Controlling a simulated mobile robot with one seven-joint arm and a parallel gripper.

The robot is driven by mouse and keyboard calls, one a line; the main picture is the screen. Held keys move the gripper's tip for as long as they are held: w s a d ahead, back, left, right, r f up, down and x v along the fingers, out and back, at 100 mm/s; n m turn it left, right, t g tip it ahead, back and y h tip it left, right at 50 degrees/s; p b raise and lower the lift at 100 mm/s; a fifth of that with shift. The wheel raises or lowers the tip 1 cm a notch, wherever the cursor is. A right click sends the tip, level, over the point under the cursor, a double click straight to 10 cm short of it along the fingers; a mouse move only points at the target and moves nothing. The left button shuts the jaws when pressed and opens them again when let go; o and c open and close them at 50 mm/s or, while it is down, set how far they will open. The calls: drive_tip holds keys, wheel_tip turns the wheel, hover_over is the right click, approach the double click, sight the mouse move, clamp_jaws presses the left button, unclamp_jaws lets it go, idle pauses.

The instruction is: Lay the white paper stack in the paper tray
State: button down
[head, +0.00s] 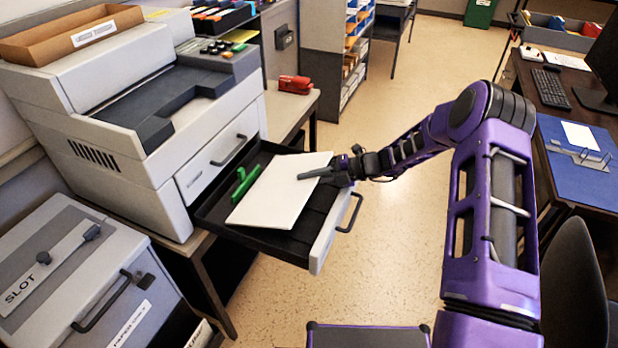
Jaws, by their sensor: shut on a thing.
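The white paper stack (272,196) is at the open paper tray (292,248) of the grey copier, over the tray's dark floor. It lies at a slant to the tray walls, and I cannot tell whether it rests on the floor or is held just above it. My gripper (318,174) is shut on the stack's right edge, with one dark finger on top. The lower finger is hidden. A green guide (245,184) stands in the tray along the stack's left side.
The copier (150,110) stands behind the tray on a table. A slotted grey box (70,275) is at the lower left. A red stapler (295,84) lies beyond the copier. A desk with a blue mat (580,170) and a chair (575,285) are on the right. The floor between is clear.

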drive_tip(key=shift+s+d+f, duration=0.1)
drive_tip(key=shift+s+f, duration=0.1)
drive_tip(key=shift+f, duration=0.15)
drive_tip(key=c, duration=0.9)
unclamp_jaws()
drive_tip(key=shift+f, duration=0.1)
drive_tip(key=shift+o, duration=1.4)
drive_tip(key=shift+s, duration=0.1)
drive_tip(key=p+v, duration=0.3)
drive_tip(key=v, duration=0.6)
drive_tip(key=shift+w+r, duration=0.2)
drive_tip(key=shift+r, duration=0.1)
